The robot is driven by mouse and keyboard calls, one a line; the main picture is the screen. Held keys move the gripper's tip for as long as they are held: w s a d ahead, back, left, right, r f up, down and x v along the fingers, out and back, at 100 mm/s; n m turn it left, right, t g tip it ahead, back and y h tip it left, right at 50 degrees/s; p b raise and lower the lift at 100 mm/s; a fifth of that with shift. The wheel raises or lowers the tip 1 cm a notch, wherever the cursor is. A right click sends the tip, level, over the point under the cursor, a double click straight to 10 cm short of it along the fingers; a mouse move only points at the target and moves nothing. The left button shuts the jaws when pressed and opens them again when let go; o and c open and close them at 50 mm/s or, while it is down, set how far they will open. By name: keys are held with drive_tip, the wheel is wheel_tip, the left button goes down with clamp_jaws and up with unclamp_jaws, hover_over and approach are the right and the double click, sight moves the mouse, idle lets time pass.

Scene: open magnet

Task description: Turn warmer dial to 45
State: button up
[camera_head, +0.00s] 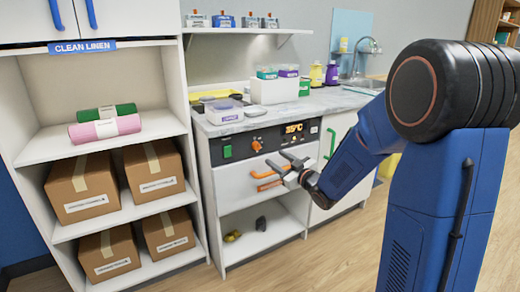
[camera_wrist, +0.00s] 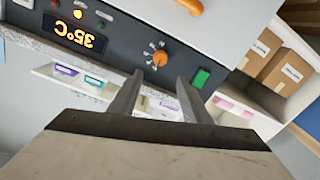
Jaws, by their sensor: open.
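The warmer's control panel (camera_head: 238,143) is dark and set below the worktop. Its orange dial (camera_head: 256,146) also shows in the wrist view (camera_wrist: 160,58), ringed by small pale marks. The lit display (camera_head: 294,129) reads 35°C; it appears upside down in the wrist view (camera_wrist: 80,33). My gripper (camera_head: 275,159) is open and empty in front of the panel. In the wrist view its two fingers (camera_wrist: 160,80) point toward the dial, which lies between and just beyond their tips. I see no contact with it.
A green switch (camera_head: 227,152) sits left of the dial. An orange drawer handle (camera_head: 268,180) juts out below, close to my gripper. The worktop (camera_head: 345,98) above holds a lidded tub (camera_head: 223,110) and a white bin (camera_head: 275,90). Shelves with boxes (camera_head: 82,185) stand left.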

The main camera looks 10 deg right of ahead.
sight(258, 147)
drive_tip(key=x, duration=1.3)
drive_tip(key=shift+s, duration=0.1)
drive_tip(key=c, duration=1.1)
